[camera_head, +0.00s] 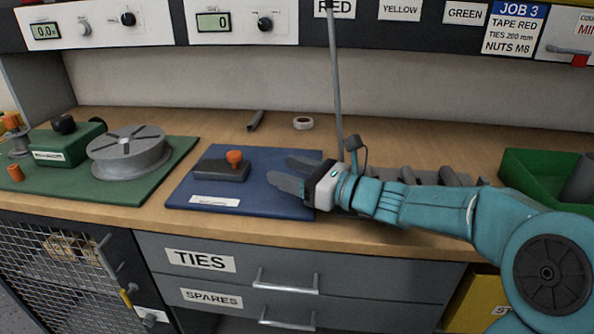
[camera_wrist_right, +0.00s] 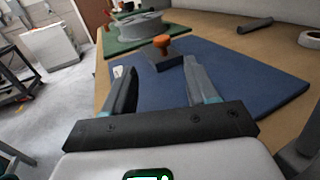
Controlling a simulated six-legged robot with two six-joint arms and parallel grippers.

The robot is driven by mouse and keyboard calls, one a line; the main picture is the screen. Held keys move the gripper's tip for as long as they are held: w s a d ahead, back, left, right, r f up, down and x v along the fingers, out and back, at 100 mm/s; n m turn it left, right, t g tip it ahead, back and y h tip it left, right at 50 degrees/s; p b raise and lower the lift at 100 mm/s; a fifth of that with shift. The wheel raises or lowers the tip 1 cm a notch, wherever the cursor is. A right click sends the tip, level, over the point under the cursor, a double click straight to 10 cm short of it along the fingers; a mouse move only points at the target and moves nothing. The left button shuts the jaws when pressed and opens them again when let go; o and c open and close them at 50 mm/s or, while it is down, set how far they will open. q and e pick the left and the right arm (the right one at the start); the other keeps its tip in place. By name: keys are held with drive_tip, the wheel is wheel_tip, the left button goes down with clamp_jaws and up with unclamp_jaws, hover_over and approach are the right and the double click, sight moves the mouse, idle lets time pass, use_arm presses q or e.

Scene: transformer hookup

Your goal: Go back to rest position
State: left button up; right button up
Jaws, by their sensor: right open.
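My right gripper (camera_head: 287,177) is open and empty over the right part of the blue mat (camera_head: 245,206) in the head view. Its arm comes in from the right. In the right wrist view its two fingers (camera_wrist_right: 158,85) stand apart with nothing between them. A dark block with an orange knob (camera_head: 234,157) sits on the blue mat, to the left of the fingertips and apart from them. In the right wrist view the orange knob (camera_wrist_right: 162,42) shows beyond the fingers. My left gripper is in neither view.
A green mat (camera_head: 120,191) at left holds a grey reel (camera_head: 130,152) and a green box (camera_head: 62,145). A thin grey pole (camera_head: 336,80) rises behind my right gripper. A white tape roll (camera_head: 303,122) lies at the back. A green bin (camera_head: 520,170) stands at right. Drawers (camera_head: 280,250) are below.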

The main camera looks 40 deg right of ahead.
drive_tip(key=shift+v, duration=0.85)
drive_tip(key=shift+f, duration=0.1)
